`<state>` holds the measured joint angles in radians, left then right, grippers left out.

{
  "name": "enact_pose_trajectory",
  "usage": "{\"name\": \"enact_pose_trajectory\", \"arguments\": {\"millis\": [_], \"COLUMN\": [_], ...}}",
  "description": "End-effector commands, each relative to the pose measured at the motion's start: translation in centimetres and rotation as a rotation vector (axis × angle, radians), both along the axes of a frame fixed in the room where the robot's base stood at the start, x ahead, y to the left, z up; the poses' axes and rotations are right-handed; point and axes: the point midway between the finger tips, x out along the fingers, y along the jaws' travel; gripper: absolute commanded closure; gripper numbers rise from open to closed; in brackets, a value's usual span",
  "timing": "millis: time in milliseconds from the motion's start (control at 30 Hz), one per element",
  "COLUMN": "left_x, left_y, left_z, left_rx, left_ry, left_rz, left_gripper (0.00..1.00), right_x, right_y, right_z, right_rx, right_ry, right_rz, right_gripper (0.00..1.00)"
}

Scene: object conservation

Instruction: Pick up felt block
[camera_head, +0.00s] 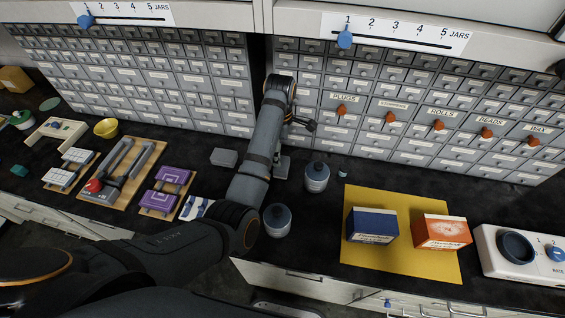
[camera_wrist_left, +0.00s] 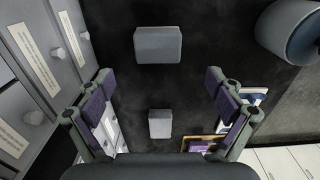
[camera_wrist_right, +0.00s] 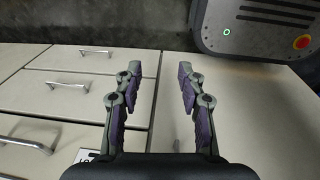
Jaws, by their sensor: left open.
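Two plain grey blocks lie on the dark counter near the drawer cabinet. One block (camera_head: 224,157) is left of my left forearm; the other (camera_head: 282,167) is right of it, partly hidden by the arm. In the left wrist view a larger-looking block (camera_wrist_left: 158,44) is at the top and a smaller-looking one (camera_wrist_left: 160,123) is below it. I cannot tell from texture which is felt. My left gripper (camera_head: 300,123) is open and empty above the counter; its fingers (camera_wrist_left: 158,78) straddle the space between the blocks. My right gripper (camera_wrist_right: 160,70) is open and empty, away from the counter top.
A yellow mat (camera_head: 400,255) bears a blue box (camera_head: 371,226) and an orange box (camera_head: 441,232). Purple pieces lie on a wooden board (camera_head: 165,194) to the left. Labelled drawers (camera_head: 400,110) line the back.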

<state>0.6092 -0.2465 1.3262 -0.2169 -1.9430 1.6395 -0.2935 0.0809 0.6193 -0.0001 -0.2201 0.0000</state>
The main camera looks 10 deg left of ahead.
Motion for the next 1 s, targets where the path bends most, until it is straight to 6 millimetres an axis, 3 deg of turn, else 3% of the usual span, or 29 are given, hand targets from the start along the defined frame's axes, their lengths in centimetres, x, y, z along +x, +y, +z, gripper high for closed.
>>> {"name": "enact_pose_trajectory", "arguments": {"millis": [100, 167, 267, 400, 500, 700, 933, 1000], "left_x": [-0.1, 0.0, 0.0, 0.0, -0.2, 0.0, 0.0, 0.0], "left_y": [0.0, 0.0, 0.0, 0.0, -0.2, -0.2, -0.2, -0.3], "left_z": [-2.1, -2.8, -3.5, -4.0, -5.4, -8.5, -8.9, -8.9], "left_rx": [0.0, 0.0, -0.001, -0.001, 0.0, 0.001, -0.001, -0.001], "left_ry": [0.004, 0.002, -0.001, 0.001, 0.005, 0.0, -0.001, -0.001], "left_rz": [-0.001, -0.001, -0.001, -0.002, -0.003, -0.001, -0.001, -0.001], "left_gripper": [0.08, 0.08, 0.08, 0.08, 0.08, 0.08, 0.08, 0.14], "right_x": [-3.1, -3.7, -3.1, 0.2, 1.6, 0.4, -1.5, -1.4], "right_y": [0.1, 0.1, 0.2, 0.2, 0.2, 0.2, 0.2, 0.2], "right_z": [0.5, 0.5, 0.6, 1.1, 2.3, 2.6, 2.3, 2.3], "right_rx": [0.001, 0.002, 0.002, 0.002, 0.003, 0.002, 0.002, 0.003], "right_ry": [0.046, 0.054, 0.045, -0.005, -0.028, -0.008, 0.022, 0.02], "right_rz": [-0.002, -0.002, -0.002, 0.0, 0.0, 0.0, -0.001, -0.001], "right_gripper": [0.6, 0.6, 0.6, 0.6, 0.6, 0.6, 0.6, 0.6]}}
